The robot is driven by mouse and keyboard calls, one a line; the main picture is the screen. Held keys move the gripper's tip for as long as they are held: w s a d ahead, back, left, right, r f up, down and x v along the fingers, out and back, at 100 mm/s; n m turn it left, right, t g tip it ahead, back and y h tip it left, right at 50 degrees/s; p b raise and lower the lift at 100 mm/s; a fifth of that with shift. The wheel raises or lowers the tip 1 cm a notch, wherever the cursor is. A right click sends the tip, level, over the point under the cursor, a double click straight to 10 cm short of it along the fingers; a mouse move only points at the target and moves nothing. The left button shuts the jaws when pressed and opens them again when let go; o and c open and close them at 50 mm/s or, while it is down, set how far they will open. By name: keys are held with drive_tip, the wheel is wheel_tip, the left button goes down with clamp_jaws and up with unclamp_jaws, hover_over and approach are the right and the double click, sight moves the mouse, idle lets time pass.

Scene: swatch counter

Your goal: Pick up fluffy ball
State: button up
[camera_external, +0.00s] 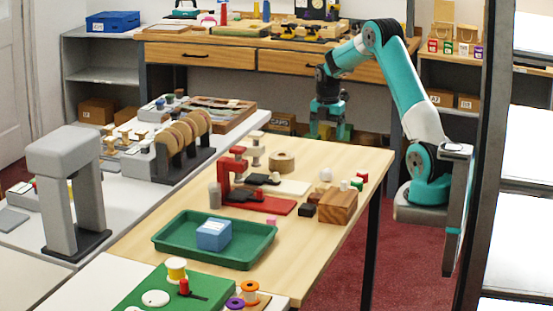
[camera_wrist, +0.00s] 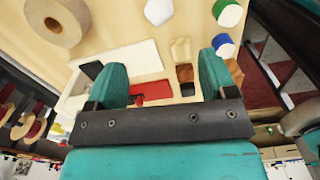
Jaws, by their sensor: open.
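A small white round ball, likely the fluffy ball (camera_external: 326,174), rests on the wooden table near its far right part. In the wrist view what looks like the same white ball (camera_wrist: 159,12) is at the top edge, beyond my fingertips; its surface texture is too small to tell. My gripper (camera_external: 328,128) hangs above the far side of the table, pointing down, apart from the ball. In the wrist view my gripper (camera_wrist: 163,80) shows two teal fingers spread wide with nothing held between them.
Small coloured cylinders (camera_external: 358,182) and a wooden block (camera_external: 337,206) stand close to the ball. A tan ring (camera_external: 281,162), a white plate (camera_external: 291,187) and a red clamp-like stand (camera_external: 268,205) are left of it. A green tray (camera_external: 172,243) holds a blue box (camera_external: 214,234).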

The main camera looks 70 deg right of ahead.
sight(326, 168)
wheel_tip(326, 168, down, 14)
drive_tip(key=shift+w+r+p, duration=0.1)
drive_tip(key=shift+r+p, duration=0.05)
drive_tip(key=shift+p, duration=0.45)
drive_tip(key=c, duration=1)
